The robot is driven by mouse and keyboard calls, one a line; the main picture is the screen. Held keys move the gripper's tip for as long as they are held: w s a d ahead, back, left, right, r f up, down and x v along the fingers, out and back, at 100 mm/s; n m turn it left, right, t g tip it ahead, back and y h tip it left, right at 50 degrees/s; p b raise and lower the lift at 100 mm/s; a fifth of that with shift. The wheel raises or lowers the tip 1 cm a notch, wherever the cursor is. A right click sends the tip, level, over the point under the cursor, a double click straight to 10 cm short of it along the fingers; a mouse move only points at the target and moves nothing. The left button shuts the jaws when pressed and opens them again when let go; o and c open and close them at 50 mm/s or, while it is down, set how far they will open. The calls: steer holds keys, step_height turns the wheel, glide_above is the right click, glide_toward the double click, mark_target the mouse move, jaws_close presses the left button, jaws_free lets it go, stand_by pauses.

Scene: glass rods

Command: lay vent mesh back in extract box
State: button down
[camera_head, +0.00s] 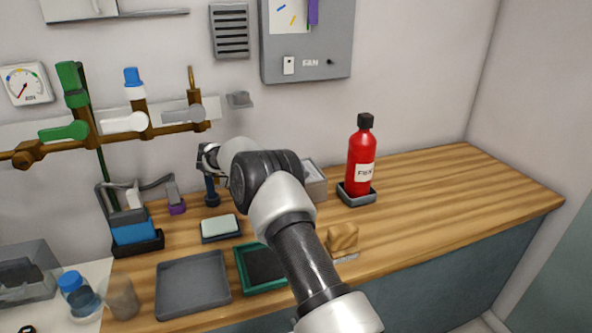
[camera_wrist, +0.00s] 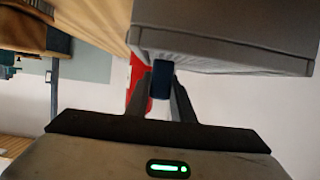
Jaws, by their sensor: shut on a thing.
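In the wrist view, my gripper (camera_wrist: 161,85) is shut on a small dark blue piece (camera_wrist: 162,80). This piece touches or stands just in front of a large grey boxy body (camera_wrist: 225,45); I cannot tell whether they are joined. In the head view my fingers cannot be made out behind my arm. A grey open box (camera_head: 317,184) stands on the counter, partly hidden by my arm. I cannot make out the vent mesh for certain.
A red bottle (camera_head: 361,160) stands in a dark tray right of the open box. A grey tray (camera_head: 192,284), a green-rimmed tray (camera_head: 243,277) and a tan block (camera_head: 343,238) lie in front. Valves (camera_head: 72,130) line the wall. The right counter (camera_head: 450,190) is clear.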

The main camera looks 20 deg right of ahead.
steer(key=c, duration=1.5)
jaws_free()
steer(key=shift+c, duration=0.2)
steer(key=shift+a+r, duration=0.1)
steer(key=shift+r, duration=0.15)
steer(key=p+v, duration=0.2)
steer(key=v, duration=0.9)
steer(key=shift+a+p, duration=0.3)
steer(key=shift+a, duration=0.1)
